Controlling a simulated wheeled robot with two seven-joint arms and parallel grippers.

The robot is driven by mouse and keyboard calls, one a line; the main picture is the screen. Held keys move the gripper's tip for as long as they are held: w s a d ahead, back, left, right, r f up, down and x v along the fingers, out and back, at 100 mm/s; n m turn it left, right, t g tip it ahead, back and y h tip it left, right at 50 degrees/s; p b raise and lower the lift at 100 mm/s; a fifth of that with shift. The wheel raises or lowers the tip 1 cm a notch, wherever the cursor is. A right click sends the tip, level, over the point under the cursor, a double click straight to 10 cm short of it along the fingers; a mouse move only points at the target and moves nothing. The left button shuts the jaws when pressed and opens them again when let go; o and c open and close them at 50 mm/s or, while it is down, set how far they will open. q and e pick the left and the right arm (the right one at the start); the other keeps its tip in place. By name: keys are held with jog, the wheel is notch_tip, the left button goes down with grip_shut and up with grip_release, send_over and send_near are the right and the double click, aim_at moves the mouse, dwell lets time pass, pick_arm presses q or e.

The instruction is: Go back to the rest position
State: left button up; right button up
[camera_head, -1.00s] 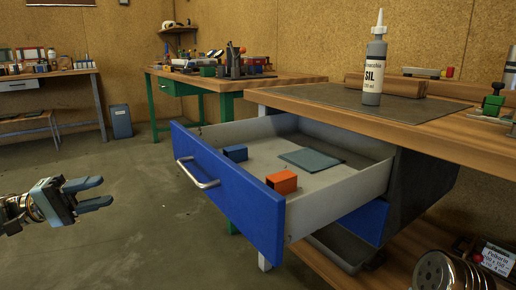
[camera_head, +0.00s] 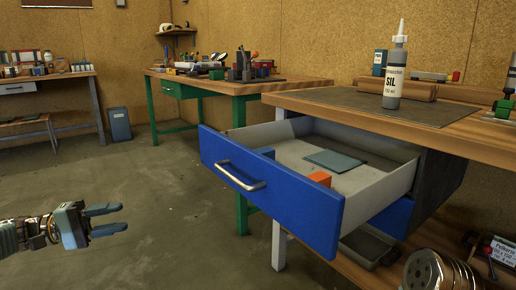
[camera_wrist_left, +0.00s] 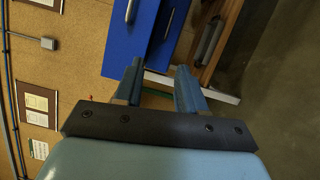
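My left gripper (camera_head: 106,220) is at the lower left of the head view, to the left of the drawer and apart from it. Its two fingers are spread with nothing between them. The left wrist view shows the same open fingers (camera_wrist_left: 158,90), with the blue drawer front beyond them. The drawer (camera_head: 270,192) has a blue front and a metal handle (camera_head: 240,177) and stands pulled out under the workbench. Inside are an orange block (camera_head: 319,178), a blue block (camera_head: 264,152) and a flat grey-green piece (camera_head: 335,160).
The workbench (camera_head: 455,128) carries a grey SIL bottle (camera_head: 395,75) on a dark mat. A green-legged table (camera_head: 240,90) stands behind. The floor (camera_head: 150,180) between my left gripper and the drawer is clear.

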pick_arm(q)
jog(key=s+d+f+n+g+y+p, duration=0.1)
jog(key=d+f+n+g+y+p, duration=0.3)
jog(key=f, duration=0.8)
jog(key=d+f+y+p, duration=0.1)
jog(key=d+f+y, duration=0.2)
jog(key=d+f, duration=0.7)
jog(key=s+d+f+m+y+p, duration=0.3)
jog(key=s+f, duration=0.5)
jog(key=s, duration=0.1)
jog(key=s+d+f+m+g+y+p, duration=0.1)
jog(key=s+d+f+m+y+p, duration=0.2)
jog(key=s+f, duration=0.5)
jog(key=shift+s+d+m+p, duration=0.5)
jog(key=shift+s+m, duration=0.1)
jog(key=shift+s, duration=0.3)
